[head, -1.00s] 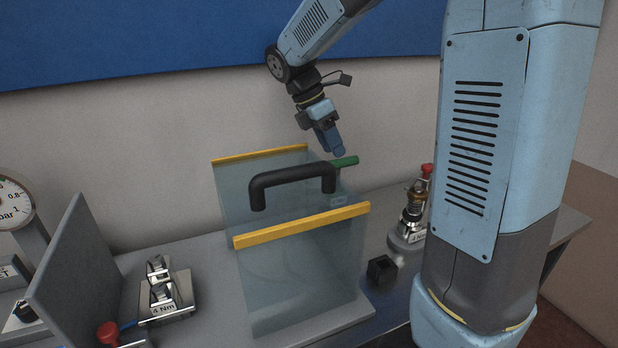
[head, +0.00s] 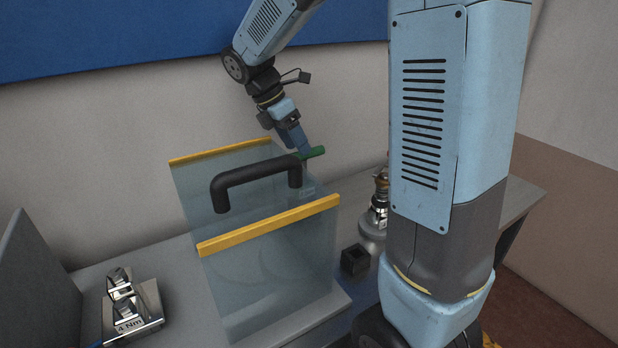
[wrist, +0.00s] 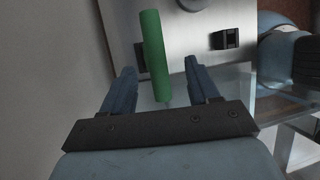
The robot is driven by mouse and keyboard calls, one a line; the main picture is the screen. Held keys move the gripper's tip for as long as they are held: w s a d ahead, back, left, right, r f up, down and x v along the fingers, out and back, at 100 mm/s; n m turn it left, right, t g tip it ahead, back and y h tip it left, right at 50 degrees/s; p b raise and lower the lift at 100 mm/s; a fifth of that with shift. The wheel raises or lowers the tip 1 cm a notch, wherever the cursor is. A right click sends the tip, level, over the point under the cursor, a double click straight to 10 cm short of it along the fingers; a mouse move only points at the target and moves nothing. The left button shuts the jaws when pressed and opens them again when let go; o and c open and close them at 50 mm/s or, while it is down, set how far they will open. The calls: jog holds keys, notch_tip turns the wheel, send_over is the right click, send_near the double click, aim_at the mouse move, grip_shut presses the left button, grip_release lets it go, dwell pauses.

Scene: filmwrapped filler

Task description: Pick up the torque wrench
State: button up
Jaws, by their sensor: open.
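In the wrist view the green rod (wrist: 155,50) lies lengthwise in the gap between my two blue fingers, nearer the left one. My gripper (head: 304,149) is open and points down at the rod from above. The fingers show no clear contact with it, and how deep they reach around it cannot be told.
A clear-panelled box with yellow top strips (head: 270,224) and a black handle (head: 255,174) stands close before my gripper. A metal fixture marked 4 Nm (head: 133,311) is at left. A black block (head: 354,260) and a metal device (head: 374,222) are at right. A wall is behind.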

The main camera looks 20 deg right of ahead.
jog(key=x, duration=0.3)
jog(key=shift+w+d+f, duration=0.2)
jog(key=shift+w+f, duration=0.05)
jog(key=shift+w, duration=0.1)
jog(key=shift+s+d+f, duration=0.1)
jog(key=shift+d+f, duration=0.15)
jog(key=shift+f, duration=0.35)
grip_shut()
